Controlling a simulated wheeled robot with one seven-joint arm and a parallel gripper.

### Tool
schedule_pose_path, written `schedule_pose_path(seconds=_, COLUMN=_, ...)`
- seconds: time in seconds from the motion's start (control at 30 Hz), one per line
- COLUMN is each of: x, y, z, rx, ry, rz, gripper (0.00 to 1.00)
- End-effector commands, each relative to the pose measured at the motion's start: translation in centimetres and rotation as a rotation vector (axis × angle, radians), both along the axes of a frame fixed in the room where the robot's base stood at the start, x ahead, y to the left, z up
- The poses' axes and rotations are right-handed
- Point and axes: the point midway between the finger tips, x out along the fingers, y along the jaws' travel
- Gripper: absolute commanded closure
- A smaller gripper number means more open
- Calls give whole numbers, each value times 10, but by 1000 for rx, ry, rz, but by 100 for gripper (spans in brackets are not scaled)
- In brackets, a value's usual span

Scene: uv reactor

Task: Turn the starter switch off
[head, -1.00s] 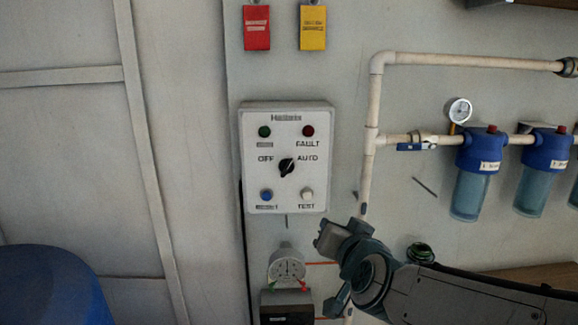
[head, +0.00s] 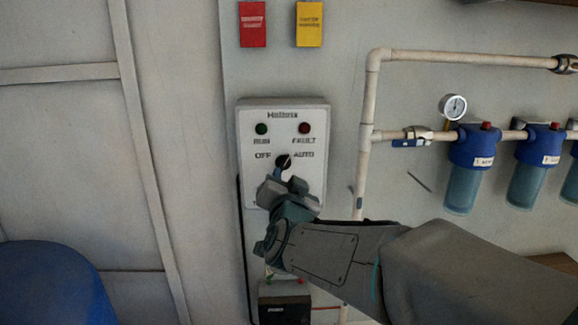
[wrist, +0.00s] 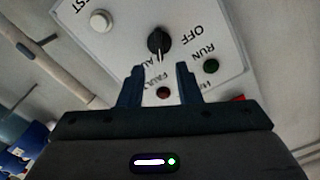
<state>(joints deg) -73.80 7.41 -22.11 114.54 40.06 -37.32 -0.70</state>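The starter box (head: 252,142) is a white panel on the wall with RUN and FAULT lamps and the labels OFF and AUTO. Its black rotary starter switch (head: 283,161) sits between the labels; its pointer appears turned toward AUTO. In the wrist view the switch (wrist: 159,40) lies just beyond the fingertips, its pale pointer line facing the gripper. My gripper (head: 285,183) is in front of the panel, just below the switch in the head view. In the wrist view its two fingers (wrist: 159,70) are apart with nothing between them. The gripper hides the panel's lower buttons in the head view.
A red tag (head: 252,25) and a yellow tag (head: 309,25) hang above the box. A pale pipe (head: 366,130) runs up the wall at right, with a gauge (head: 453,107) and blue filters (head: 472,150). A blue barrel (head: 50,285) stands lower left.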

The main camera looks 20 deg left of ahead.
Motion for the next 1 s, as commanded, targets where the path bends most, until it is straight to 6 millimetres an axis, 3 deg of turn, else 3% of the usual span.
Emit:
schedule_pose_path(seconds=0.2, x=32, y=17, z=1, rx=-3, ry=-1, rz=-2, gripper=69)
schedule_pose_path(seconds=0.4, x=51, y=27, z=1, rx=-2, ry=-1, rz=-1, gripper=69)
schedule_pose_path(seconds=0.83, x=58, y=31, z=0, rx=-1, ry=0, rz=0, gripper=69)
schedule_pose_path(seconds=0.87, x=58, y=31, z=0, rx=-1, ry=0, rz=0, gripper=72)
schedule_pose_path(seconds=0.97, x=58, y=31, z=0, rx=-1, ry=0, rz=0, gripper=100)
schedule_pose_path(seconds=1.0, x=57, y=31, z=0, rx=-1, ry=0, rz=0, gripper=100)
